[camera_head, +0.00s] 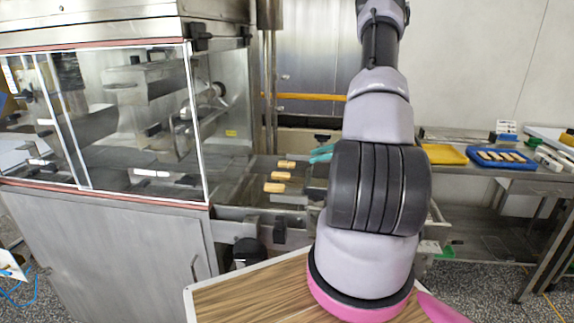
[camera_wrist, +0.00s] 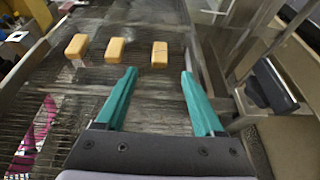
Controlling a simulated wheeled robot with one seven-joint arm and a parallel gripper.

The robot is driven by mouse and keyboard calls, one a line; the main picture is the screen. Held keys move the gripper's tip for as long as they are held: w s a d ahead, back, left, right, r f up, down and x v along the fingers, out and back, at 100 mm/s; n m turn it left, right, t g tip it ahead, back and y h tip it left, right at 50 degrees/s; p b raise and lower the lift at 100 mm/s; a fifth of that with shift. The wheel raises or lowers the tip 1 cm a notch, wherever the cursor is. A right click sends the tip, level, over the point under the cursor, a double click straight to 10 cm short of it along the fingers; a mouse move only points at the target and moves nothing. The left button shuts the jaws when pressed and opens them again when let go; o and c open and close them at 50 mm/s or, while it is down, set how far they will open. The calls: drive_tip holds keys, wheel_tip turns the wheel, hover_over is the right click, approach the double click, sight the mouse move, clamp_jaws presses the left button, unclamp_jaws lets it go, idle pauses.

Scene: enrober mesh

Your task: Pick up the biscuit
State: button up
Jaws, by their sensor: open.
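Three golden, block-shaped biscuits lie apart in a row on the wire mesh belt (camera_wrist: 110,105). In the wrist view they are the left biscuit (camera_wrist: 76,46), the middle biscuit (camera_wrist: 114,50) and the right biscuit (camera_wrist: 159,54). The head view shows them too, as a far biscuit (camera_head: 287,164), a middle biscuit (camera_head: 281,175) and a near biscuit (camera_head: 274,187). My gripper (camera_wrist: 159,73) has green fingers, open and empty. The right biscuit lies just beyond the fingertips, nearer the left one. In the head view my arm hides most of the gripper; only a green finger (camera_head: 321,154) shows.
The glass-sided enrober machine (camera_head: 130,120) stands left of the belt. A metal side rail (camera_wrist: 245,60) runs right of my gripper. Behind my arm, a side table holds a yellow tray (camera_head: 443,154) and a blue tray (camera_head: 474,153) with several biscuits. A wood-patterned top (camera_head: 250,293) is in front.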

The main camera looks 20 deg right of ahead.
sight(289, 163)
drive_tip(key=x, duration=0.9)
drive_tip(key=shift+w+a+f, duration=0.1)
drive_tip(key=shift+w+a, duration=0.1)
drive_tip(key=shift+w, duration=0.05)
drive_tip(key=c, duration=1.1)
